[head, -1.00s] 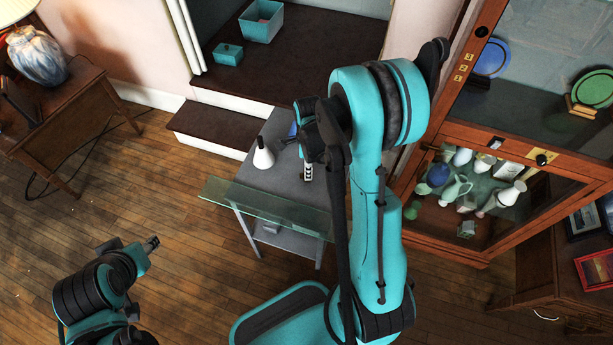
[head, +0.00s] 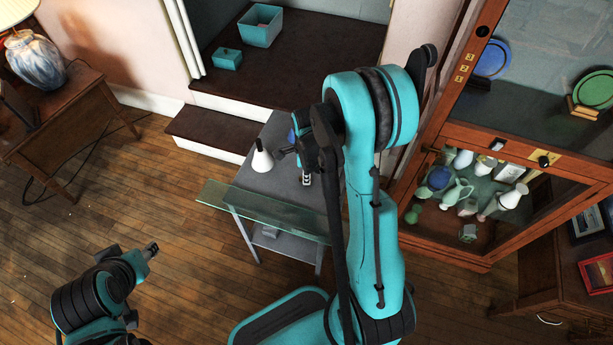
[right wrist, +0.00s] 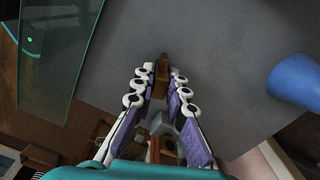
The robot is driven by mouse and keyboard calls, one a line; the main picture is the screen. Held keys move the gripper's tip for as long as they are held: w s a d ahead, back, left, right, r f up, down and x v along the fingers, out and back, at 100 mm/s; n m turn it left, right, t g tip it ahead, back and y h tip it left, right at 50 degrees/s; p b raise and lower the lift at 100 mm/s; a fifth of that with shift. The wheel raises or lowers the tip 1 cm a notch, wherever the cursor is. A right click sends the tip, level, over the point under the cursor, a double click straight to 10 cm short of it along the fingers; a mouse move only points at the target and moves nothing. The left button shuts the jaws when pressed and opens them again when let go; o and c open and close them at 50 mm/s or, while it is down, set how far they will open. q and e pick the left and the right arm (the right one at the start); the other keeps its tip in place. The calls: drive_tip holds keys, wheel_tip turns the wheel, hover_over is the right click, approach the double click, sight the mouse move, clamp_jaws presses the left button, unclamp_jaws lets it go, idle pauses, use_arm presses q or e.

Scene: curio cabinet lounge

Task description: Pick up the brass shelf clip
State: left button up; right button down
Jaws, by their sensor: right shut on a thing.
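The brass shelf clip (right wrist: 161,78) is a small brown-gold piece between the fingertips of my right gripper in the right wrist view. My right gripper (right wrist: 158,84) is shut on it, above the grey table top. I cannot tell whether the clip still touches the table. In the head view my right gripper (head: 306,180) points down over the grey table (head: 262,178), and the clip cannot be made out there. My left gripper (head: 151,249) is over the wooden floor at the lower left, away from the table; its finger opening is too small to judge.
A glass shelf panel (head: 262,213) lies along the table's near edge and sticks out. A white cone-shaped bottle (head: 262,160) stands on the table left of my right gripper. A blue object (right wrist: 296,80) is at the right. A glass-fronted cabinet (head: 440,242) stands to the right.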

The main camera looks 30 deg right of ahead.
wheel_tip(320, 180, up, 5)
drive_tip(key=shift+f+p, duration=0.2)
drive_tip(key=shift+p, duration=1)
drive_tip(key=s+d+r+p, duration=0.1)
drive_tip(key=s+d+r, duration=0.1)
drive_tip(key=s, duration=0.3)
drive_tip(key=s+d+r+p, duration=0.2)
drive_tip(key=s+d+r, duration=0.1)
drive_tip(key=s+r, duration=0.1)
drive_tip(key=shift+s+r, duration=0.15)
drive_tip(key=shift+s, duration=0.7)
drive_tip(key=c, duration=2.1)
unclamp_jaws()
drive_tip(key=shift+c, duration=0.2)
drive_tip(key=shift+a, duration=0.1)
clamp_jaws()
